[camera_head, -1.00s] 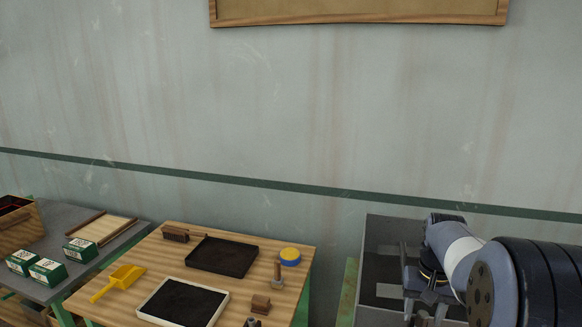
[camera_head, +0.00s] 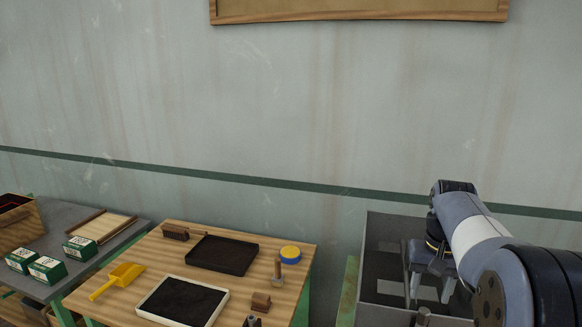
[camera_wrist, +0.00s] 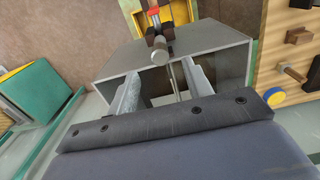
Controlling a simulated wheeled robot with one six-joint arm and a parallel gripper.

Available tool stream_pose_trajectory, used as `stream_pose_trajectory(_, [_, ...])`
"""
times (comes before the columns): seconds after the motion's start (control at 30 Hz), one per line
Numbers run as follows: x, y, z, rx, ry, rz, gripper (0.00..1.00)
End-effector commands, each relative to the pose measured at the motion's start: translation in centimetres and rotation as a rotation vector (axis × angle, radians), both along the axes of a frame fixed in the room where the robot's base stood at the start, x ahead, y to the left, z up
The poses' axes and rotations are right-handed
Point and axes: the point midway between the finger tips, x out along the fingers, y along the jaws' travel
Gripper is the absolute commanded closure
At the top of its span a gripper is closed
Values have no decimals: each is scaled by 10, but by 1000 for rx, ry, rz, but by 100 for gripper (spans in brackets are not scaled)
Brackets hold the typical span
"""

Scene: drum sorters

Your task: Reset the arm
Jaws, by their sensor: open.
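My gripper (camera_head: 430,287) is at the lower right of the head view, at the end of my bent arm, over a grey open box (camera_head: 378,232) with dark compartments. In the wrist view my gripper (camera_wrist: 166,92) shows two pale fingers spread apart with nothing held between them. A grey box wall (camera_wrist: 205,55) stands behind the fingers in that view. My arm covers part of the box's right side in the head view.
A wooden table (camera_head: 255,300) left of the box holds two dark trays, a yellow scoop (camera_head: 122,277), a brush and a blue-yellow tin (camera_head: 290,253). A grey table farther left holds green boxes (camera_head: 79,248). In the wrist view a red-black fitting (camera_wrist: 156,28) stands beyond the box wall.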

Motion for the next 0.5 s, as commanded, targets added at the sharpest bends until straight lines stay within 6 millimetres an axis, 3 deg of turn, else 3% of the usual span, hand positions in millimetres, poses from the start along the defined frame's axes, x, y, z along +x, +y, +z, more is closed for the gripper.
stream_pose_trajectory(0.2, [0,0,44,-1,-3,0,52])
stream_pose_trajectory(0.5, [-1,0,-24,2,6,0,52])
